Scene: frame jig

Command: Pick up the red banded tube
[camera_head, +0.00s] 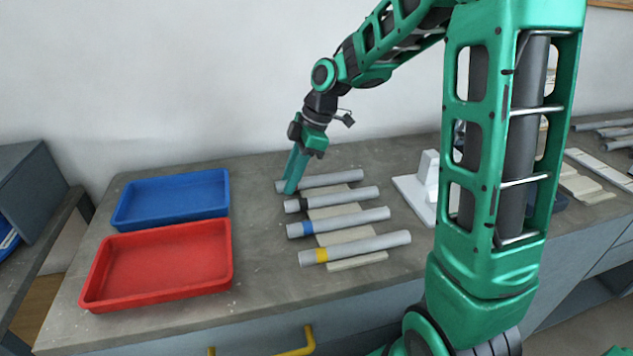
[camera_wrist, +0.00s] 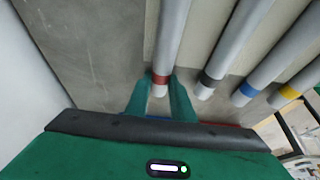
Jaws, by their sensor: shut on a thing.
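The red banded tube (camera_head: 330,180) is a grey tube lying at the back of a row of tubes on the bench. In the wrist view its red band (camera_wrist: 161,80) shows near its end, between the fingers. My gripper (camera_head: 289,188) points down at the tube's left end and is shut on it. In the wrist view the fingers (camera_wrist: 161,95) lie on either side of the banded end. In the head view the fingers hide the red band. The tube appears still at the level of the row; I cannot tell any gap beneath it.
Tubes with a black band (camera_head: 340,199), a blue band (camera_head: 345,221) and a yellow band (camera_head: 360,247) lie in front on pale supports. A blue tray (camera_head: 172,213) and a red tray (camera_head: 158,296) stand left. A white stand (camera_head: 420,190) is to the right.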

